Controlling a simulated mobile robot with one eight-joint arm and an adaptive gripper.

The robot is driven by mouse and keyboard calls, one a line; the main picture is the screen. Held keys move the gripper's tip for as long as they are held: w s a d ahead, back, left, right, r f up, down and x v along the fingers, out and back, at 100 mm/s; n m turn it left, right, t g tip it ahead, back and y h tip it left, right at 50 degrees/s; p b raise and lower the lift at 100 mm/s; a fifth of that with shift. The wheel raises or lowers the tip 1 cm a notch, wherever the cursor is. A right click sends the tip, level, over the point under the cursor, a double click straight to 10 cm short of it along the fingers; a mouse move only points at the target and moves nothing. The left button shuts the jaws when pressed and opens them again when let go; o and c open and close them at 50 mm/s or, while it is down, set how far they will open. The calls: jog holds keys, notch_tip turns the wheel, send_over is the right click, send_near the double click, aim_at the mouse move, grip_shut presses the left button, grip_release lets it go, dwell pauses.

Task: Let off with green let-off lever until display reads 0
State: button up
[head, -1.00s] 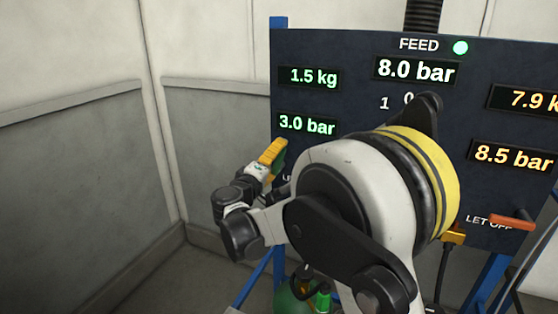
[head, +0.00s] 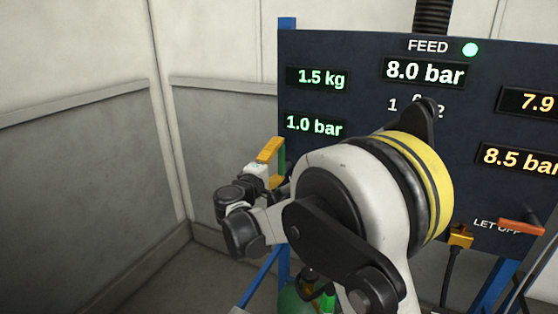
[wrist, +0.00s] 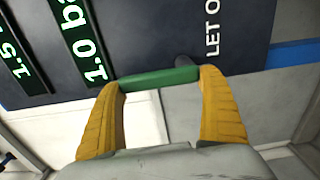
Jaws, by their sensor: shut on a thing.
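The green let-off lever (wrist: 158,78) lies between the two yellow fingers of my gripper (wrist: 161,84) in the wrist view. My gripper is shut on it, one finger at each end. In the head view, my gripper (head: 271,151) is at the panel's left edge, and part of the green lever (head: 282,158) shows beside it. The green display above the lever (head: 314,126) reads 1.0 bar, and it also shows in the wrist view (wrist: 92,45). My arm hides the lower middle of the panel.
Another green display (head: 317,78) reads 1.5 kg. At right are orange displays, one reading 8.5 bar (head: 520,159), and an orange lever (head: 521,227). Grey walls stand left of the panel.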

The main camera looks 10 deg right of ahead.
jog(key=o, duration=1.2)
jog(key=shift+a, duration=0.1)
jog(key=v, duration=1.2)
